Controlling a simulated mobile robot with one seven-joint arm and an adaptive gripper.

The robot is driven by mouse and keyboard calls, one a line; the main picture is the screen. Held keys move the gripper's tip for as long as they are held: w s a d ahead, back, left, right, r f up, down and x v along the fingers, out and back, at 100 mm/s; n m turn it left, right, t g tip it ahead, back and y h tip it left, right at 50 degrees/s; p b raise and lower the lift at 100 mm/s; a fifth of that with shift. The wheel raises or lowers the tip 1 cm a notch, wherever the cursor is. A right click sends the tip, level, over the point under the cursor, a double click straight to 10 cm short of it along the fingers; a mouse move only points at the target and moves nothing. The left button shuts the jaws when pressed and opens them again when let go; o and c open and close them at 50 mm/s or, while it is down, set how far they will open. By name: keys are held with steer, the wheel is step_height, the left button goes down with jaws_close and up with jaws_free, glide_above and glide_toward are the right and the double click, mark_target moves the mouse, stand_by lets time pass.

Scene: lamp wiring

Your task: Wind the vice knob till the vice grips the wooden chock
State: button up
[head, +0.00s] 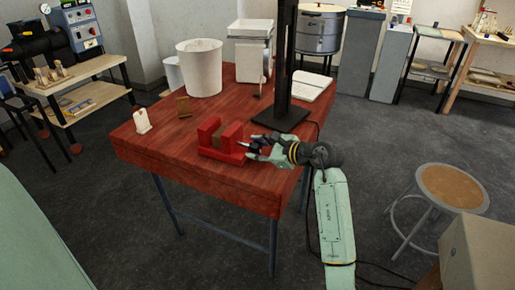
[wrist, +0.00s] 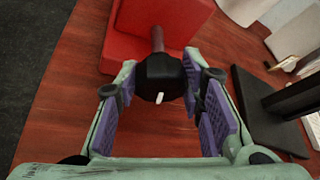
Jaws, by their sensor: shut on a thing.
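The red vice (head: 231,136) sits near the front edge of the red wooden table, with a brown wooden chock (head: 219,141) between its jaws. From this angle I cannot tell whether both jaws touch the chock. In the wrist view, the black vice knob (wrist: 160,72) with a white mark sits at the end of a screw rod running into the red vice (wrist: 130,40). My gripper (head: 250,147) reaches in from the right. In the wrist view my gripper (wrist: 159,80) has its fingers on both sides of the knob, shut on it.
The black post's base (head: 268,121) stands behind my gripper, with a cable beside it. A round stool (head: 452,186) stands at the right.

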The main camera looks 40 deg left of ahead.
steer(key=m+g+h, duration=0.1)
steer(key=m+g, duration=0.1)
steer(key=m, duration=0.1)
steer(key=shift+w, duration=0.1)
steer(key=shift+f+m+g+b, duration=0.1)
steer(key=shift+m+g+b, duration=0.3)
steer(key=shift+m+g, duration=0.8)
steer(key=shift+m+g+h+b, duration=0.4)
steer(key=shift+m+g, duration=0.5)
steer(key=shift+m, duration=0.2)
steer(key=shift+m+g+b, duration=0.45)
steer(key=shift+m+g, duration=0.45)
steer(key=shift+m, duration=0.2)
steer(key=o, duration=1.2)
